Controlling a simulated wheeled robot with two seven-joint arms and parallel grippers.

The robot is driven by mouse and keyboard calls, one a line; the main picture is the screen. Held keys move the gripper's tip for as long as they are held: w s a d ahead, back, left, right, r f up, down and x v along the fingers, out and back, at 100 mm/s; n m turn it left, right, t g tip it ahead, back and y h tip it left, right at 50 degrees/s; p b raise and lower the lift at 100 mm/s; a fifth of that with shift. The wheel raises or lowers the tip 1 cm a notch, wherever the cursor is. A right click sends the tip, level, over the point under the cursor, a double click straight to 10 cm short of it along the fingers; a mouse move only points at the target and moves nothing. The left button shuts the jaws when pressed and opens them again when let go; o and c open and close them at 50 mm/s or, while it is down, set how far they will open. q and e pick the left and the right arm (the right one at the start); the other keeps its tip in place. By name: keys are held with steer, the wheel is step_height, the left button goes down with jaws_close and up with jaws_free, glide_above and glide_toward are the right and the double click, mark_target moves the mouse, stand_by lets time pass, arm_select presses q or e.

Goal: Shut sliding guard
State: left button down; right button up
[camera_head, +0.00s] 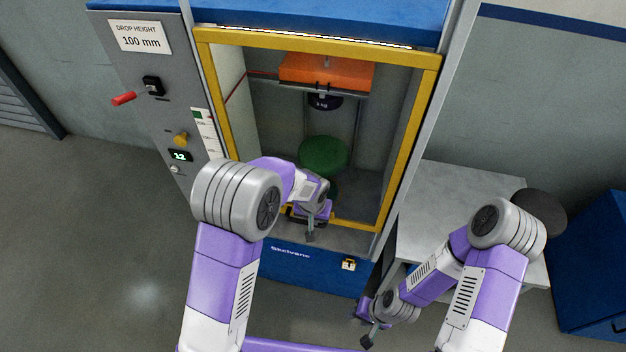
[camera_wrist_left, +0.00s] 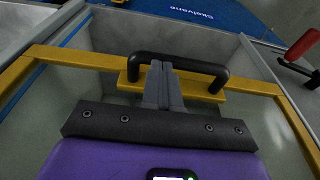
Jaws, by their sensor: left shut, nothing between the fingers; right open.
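The sliding guard (camera_head: 428,110) is a yellow frame across the front of the test machine; its lower bar (camera_head: 357,226) is low, just above the front ledge. In the left wrist view, a black bar handle (camera_wrist_left: 205,67) is fixed to a yellow bar of the guard (camera_wrist_left: 262,85). My left gripper (camera_head: 310,236) is at the guard's lower bar. Its fingers (camera_wrist_left: 162,75) are shut together, empty, and overlap the middle of the handle; I cannot tell if they touch it. My right gripper (camera_head: 364,328) is open and empty, low beside the machine's front. My left arm hides the guard's lower left corner.
Inside the machine are a green round seat (camera_head: 323,155), a black weight (camera_head: 325,102) and an orange block (camera_head: 327,72). A control panel (camera_head: 150,70) with a red lever (camera_head: 123,99) stands left. A grey table (camera_head: 440,205) and blue cabinet (camera_head: 597,270) stand right.

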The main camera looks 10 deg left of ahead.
arm_select(q)
step_height(320, 180, down, 20)
steer(key=b, duration=1.2)
steer(key=shift+s+f, duration=0.15)
steer(key=shift+f, duration=0.05)
steer(key=shift+f, duration=0.1)
step_height(320, 180, up, 14)
steer(key=p, duration=0.5)
steer(key=shift+s+r, duration=0.25)
steer(key=shift+s, duration=0.2)
steer(key=shift+a, duration=0.1)
